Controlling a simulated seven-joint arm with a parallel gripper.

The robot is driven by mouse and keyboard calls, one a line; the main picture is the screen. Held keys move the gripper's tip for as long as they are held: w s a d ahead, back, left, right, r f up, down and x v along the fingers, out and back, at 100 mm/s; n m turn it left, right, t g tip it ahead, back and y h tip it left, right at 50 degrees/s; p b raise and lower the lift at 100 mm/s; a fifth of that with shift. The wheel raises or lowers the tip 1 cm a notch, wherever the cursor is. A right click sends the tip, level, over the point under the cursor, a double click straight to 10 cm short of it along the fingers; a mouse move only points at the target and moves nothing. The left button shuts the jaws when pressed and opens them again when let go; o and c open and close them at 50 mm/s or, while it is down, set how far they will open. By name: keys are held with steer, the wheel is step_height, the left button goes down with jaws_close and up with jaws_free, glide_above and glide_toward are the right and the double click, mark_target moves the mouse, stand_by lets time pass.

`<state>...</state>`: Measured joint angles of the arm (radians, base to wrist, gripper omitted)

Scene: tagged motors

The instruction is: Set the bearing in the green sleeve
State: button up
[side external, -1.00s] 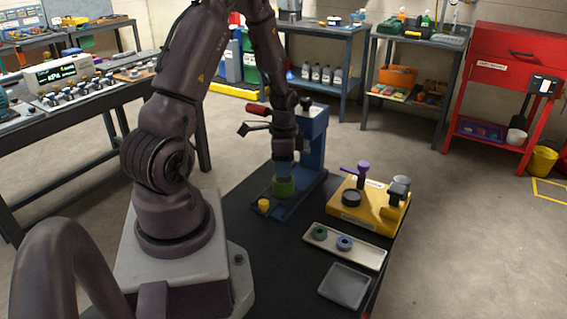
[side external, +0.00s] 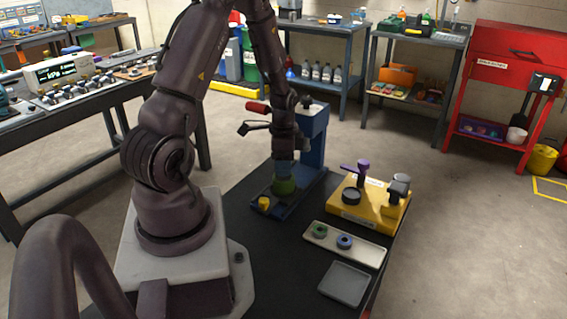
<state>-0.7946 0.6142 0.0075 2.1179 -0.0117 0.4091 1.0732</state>
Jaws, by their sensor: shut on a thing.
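The green sleeve (side external: 284,188) stands upright on the base of the blue press (side external: 314,140). My gripper (side external: 284,174) points down right over the sleeve, at its top. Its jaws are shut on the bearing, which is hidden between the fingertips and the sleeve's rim. I cannot tell how far the bearing sits inside the sleeve.
A yellow knob (side external: 264,203) stands at the press's front left. To the right is a yellow fixture (side external: 375,212) with a purple-handled post (side external: 362,172) and a dark ring (side external: 351,195). A pale tray (side external: 372,254) holds a green and a blue ring. A grey tray (side external: 345,284) is empty.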

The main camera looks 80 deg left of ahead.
steer(key=shift+f, duration=0.6)
stand_by(1.1)
steer(key=o, duration=0.9)
steer(key=shift+r, duration=3.35)
